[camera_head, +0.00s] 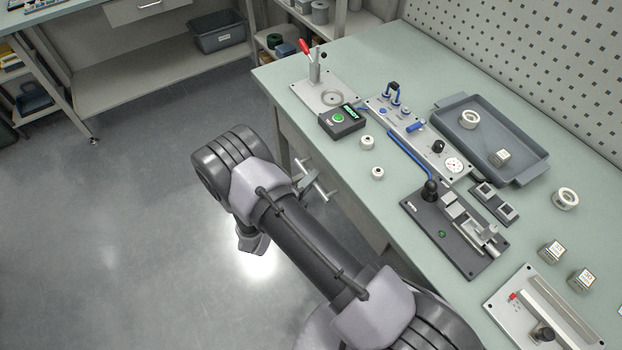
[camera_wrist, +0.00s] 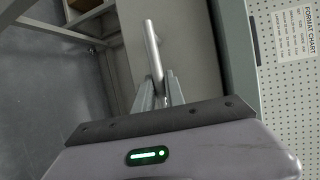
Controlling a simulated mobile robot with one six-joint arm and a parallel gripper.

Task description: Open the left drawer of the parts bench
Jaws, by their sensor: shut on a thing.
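In the wrist view my gripper (camera_wrist: 158,92) has its fingers shut on a silver bar handle (camera_wrist: 151,45). The handle stands in front of a plain grey drawer front (camera_wrist: 192,35). In the head view my gripper (camera_head: 318,184) is partly hidden behind my own arm, below the front edge of the green-topped parts bench (camera_head: 290,88). A short piece of silver bar shows there beside the fingers. The drawer's sides and inside do not show, so I cannot tell how far out it is.
On the bench top stand a lever press (camera_head: 316,70), a small box with a green button (camera_head: 342,121), a grey tray (camera_head: 535,160) and several fixtures and rings. The floor (camera_head: 110,220) left of the bench is clear. Another bench with a grey bin (camera_head: 219,33) stands at the back.

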